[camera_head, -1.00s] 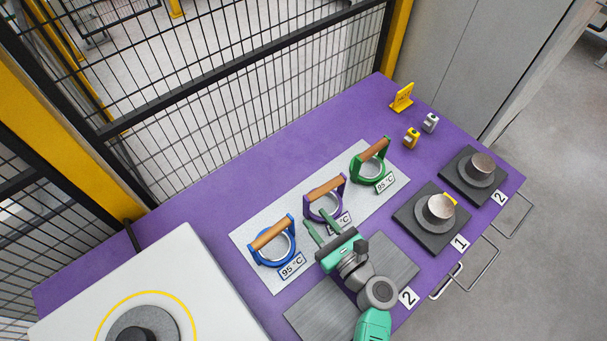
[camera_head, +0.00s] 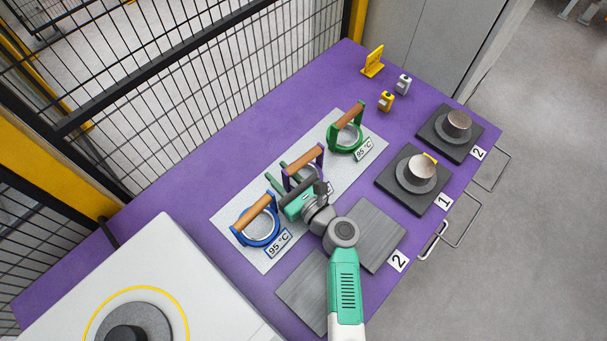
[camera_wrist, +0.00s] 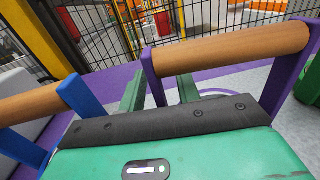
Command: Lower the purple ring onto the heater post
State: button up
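The purple ring (camera_head: 319,163) stands on the light plate between the blue and green rings, its wooden handle upright; the arm partly hides it in the head view. My gripper (camera_head: 278,176) is beside it, with its fingers reaching past the ring's left side. In the wrist view the fingers (camera_wrist: 160,88) are spread, with one purple upright (camera_wrist: 152,76) showing between them. The wooden handle (camera_wrist: 232,50) lies to the right. I cannot tell whether the fingers touch the ring. The heater post (camera_head: 125,334) is a dark stub on a grey disc at the lower left, cut by the frame edge.
The blue ring (camera_head: 258,228) stands close left of my gripper and the green ring (camera_head: 346,135) farther right. Grey plates (camera_head: 372,232) lie in front. Two dark blocks (camera_head: 400,192) with metal posts stand at right. A mesh fence (camera_head: 180,110) runs behind the purple table.

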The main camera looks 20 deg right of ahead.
jog(key=shift+s, duration=0.15)
jog(key=shift+c, duration=0.6)
grip_shut()
